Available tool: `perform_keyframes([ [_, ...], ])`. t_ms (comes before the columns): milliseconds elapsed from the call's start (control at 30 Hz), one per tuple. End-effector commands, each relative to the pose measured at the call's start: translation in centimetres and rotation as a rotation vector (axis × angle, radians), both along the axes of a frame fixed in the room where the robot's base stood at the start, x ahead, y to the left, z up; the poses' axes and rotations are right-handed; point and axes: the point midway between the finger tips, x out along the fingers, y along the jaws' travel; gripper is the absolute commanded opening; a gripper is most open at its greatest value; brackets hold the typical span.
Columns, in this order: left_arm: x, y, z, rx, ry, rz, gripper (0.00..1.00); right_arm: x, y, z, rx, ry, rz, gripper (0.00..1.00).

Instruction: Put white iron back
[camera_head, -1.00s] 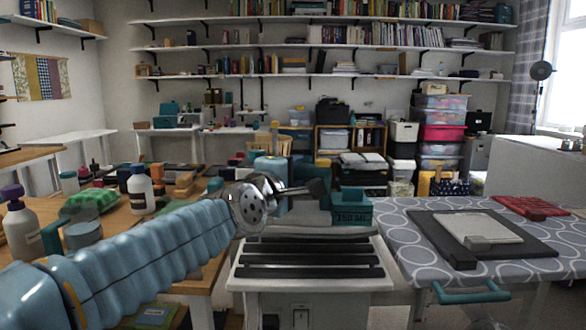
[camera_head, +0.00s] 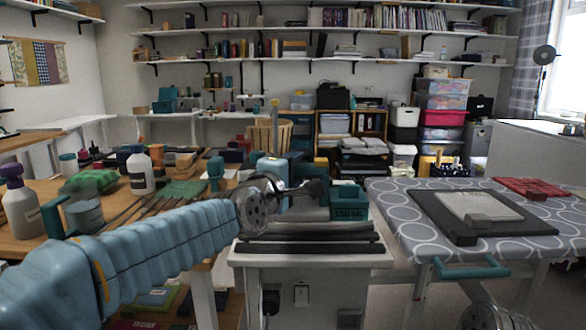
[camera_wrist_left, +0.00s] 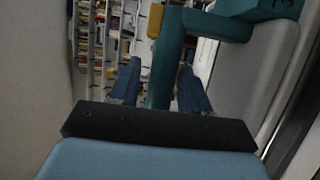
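My left gripper (camera_head: 318,187) is above the dark ribbed rest (camera_head: 305,245) on the white stand, beside a teal tank (camera_head: 348,205) marked 750 ML. In the left wrist view its two blue fingers (camera_wrist_left: 158,75) stand apart, with a teal handle-like bar (camera_wrist_left: 165,60) between them. A gap shows on the bar's left side; I cannot tell whether the right finger touches it. The bar joins a teal block (camera_wrist_left: 255,10) next to a pale grey-white body (camera_wrist_left: 265,60), which may be the white iron. Its full shape is hidden in the head view.
The ironing table (camera_head: 400,215) stands at the right, with a dark mat (camera_head: 450,232), a pale board (camera_head: 478,208) and a red item (camera_head: 527,187). A wooden table at the left holds bottles (camera_head: 139,172) and fabrics. Shelves line the back wall.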

Motion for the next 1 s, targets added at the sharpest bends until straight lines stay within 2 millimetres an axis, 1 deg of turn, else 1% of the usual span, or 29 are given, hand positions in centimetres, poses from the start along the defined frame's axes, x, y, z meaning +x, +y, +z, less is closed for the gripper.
perform_keyframes([
  [33,0.0,0.0,0.1,0.0,-0.001,0.0,0.54,0.0,0.0,0.0,0.0,0.0,0.0,1.0],
  [67,0.0,0.0,0.1,0.0,-0.001,0.0,0.59,0.0,0.0,0.0,0.0,0.0,0.0,1.0],
  [100,0.0,0.0,0.1,0.0,-0.001,0.0,0.6,0.0,0.0,0.0,0.0,0.0,0.0,1.0],
  [333,0.0,0.0,0.0,-0.002,-0.001,0.0,0.6,0.0,0.0,0.0,0.0,0.0,0.0,1.0],
  [467,-0.2,0.0,-0.5,-0.001,-0.002,-0.001,0.6,0.0,0.0,-0.6,0.0,0.0,-0.001,1.0],
  [567,-1.3,0.3,0.0,-0.004,-0.003,-0.003,0.6,0.0,0.0,-0.1,0.0,0.0,0.0,1.0],
  [633,-2.3,0.8,-0.1,-0.004,0.001,-0.004,0.6,0.0,0.0,0.1,0.0,0.0,0.0,1.0],
  [700,-3.7,1.3,0.1,-0.008,0.001,-0.006,0.6,0.0,0.0,0.8,0.0,0.0,0.001,1.0],
  [833,-6.5,2.7,0.8,-0.014,0.0,-0.007,0.6,0.0,0.1,3.6,0.002,0.0,0.004,1.0],
  [900,-8.0,3.3,0.4,-0.011,0.005,-0.007,0.6,0.0,0.2,4.6,0.004,0.0,0.007,1.0],
  [933,-8.3,3.6,-0.3,-0.015,0.002,-0.004,0.6,0.1,0.2,3.6,0.004,-0.001,0.006,1.0],
  [1000,-9.2,4.0,-0.4,-0.015,0.001,-0.002,0.6,0.0,0.1,3.3,0.004,0.001,0.006,1.0],
])
